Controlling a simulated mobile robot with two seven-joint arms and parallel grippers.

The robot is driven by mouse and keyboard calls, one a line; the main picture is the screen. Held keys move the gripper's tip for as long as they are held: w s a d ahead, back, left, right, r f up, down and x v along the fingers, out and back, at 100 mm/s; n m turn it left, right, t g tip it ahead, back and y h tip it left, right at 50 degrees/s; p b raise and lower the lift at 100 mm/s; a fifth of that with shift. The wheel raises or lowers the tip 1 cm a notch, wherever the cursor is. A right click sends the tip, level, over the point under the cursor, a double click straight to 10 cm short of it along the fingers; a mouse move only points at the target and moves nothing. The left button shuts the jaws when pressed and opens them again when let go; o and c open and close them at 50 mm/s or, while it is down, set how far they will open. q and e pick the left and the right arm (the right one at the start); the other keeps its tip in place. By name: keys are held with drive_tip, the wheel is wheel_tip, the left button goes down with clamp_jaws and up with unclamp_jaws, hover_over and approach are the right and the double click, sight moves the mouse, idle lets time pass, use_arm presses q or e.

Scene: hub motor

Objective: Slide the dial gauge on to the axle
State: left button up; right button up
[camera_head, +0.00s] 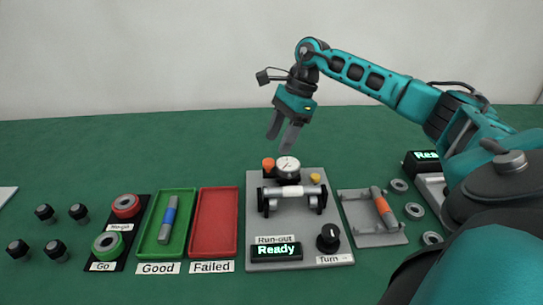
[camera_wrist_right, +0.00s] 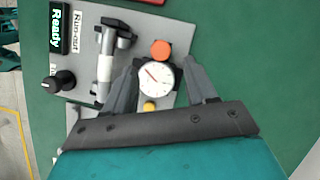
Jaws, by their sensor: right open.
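The dial gauge (camera_head: 288,166) has a round white face and stands on the grey run-out fixture, behind the axle. An orange knob (camera_head: 268,164) is on its left and a yellow knob (camera_head: 315,178) on its right. The axle (camera_head: 292,191) is a pale rod lying across two black supports. My right gripper (camera_head: 283,139) is open above and behind the gauge, pointing down. In the right wrist view the gauge (camera_wrist_right: 155,78) shows between the spread fingers (camera_wrist_right: 163,72), with no visible contact. The axle (camera_wrist_right: 106,68) lies left of it there. My left gripper is not in view.
The fixture's grey plate (camera_head: 259,226) carries a "Ready" display (camera_head: 276,251) and a black Turn knob (camera_head: 328,238). A green tray (camera_head: 148,240) with a blue-grey part, an empty red tray (camera_head: 213,225) and a grey tray (camera_head: 372,239) with an orange-grey part flank it.

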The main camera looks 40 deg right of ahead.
sight(270, 161)
drive_tip(key=shift+x, duration=2.75)
drive_tip(key=shift+c, duration=0.5)
clamp_jaws()
